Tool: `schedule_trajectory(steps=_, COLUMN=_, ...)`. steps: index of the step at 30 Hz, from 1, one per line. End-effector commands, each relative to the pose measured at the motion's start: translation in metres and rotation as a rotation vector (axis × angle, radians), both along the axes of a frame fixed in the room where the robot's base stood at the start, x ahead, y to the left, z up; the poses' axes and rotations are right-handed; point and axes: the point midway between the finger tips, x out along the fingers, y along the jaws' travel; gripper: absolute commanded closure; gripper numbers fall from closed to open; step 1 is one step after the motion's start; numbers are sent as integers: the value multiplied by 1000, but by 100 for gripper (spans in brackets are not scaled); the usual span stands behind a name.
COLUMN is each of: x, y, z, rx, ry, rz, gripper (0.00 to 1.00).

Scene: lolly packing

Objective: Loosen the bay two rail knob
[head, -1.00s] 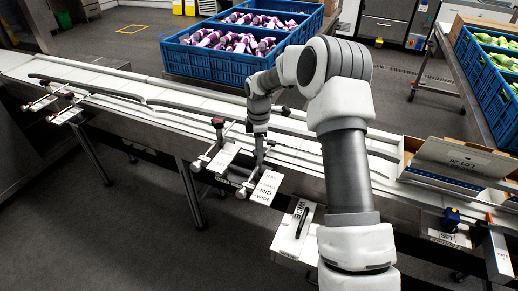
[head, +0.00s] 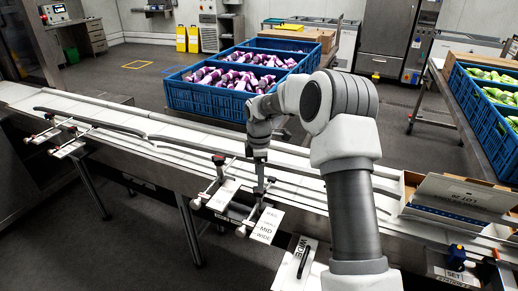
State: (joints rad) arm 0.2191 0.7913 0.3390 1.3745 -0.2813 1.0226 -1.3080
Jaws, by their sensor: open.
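A dark knob with a red band (head: 218,159) stands upright on the conveyor's guide rail, left of my arm. I cannot tell for certain that it is the bay two knob. Below it are rail brackets with pale round ends (head: 196,203) and a white scale plate (head: 266,225) reading MID and WIDE. My gripper (head: 259,198) points down over the rail fittings, to the right of the dark knob and just above the scale plate. It is open and apart from the dark knob. My wrist and forearm hide part of the rail behind them.
The conveyor (head: 120,118) runs across the view, with another bracket set (head: 68,142) at far left. Blue crates (head: 205,100) of purple-wrapped items stand behind.

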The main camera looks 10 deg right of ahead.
Motion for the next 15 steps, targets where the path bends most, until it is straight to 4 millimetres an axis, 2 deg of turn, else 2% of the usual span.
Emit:
schedule_trajectory(steps=1, x=1, y=0, z=15, rx=1, ry=-5, rz=-1, gripper=17)
schedule_trajectory(steps=9, x=1, y=0, z=81, rx=0, ry=-4, rz=0, gripper=17)
schedule_trajectory(steps=15, x=1, y=0, z=114, rx=1, ry=-3, rz=0, gripper=17)
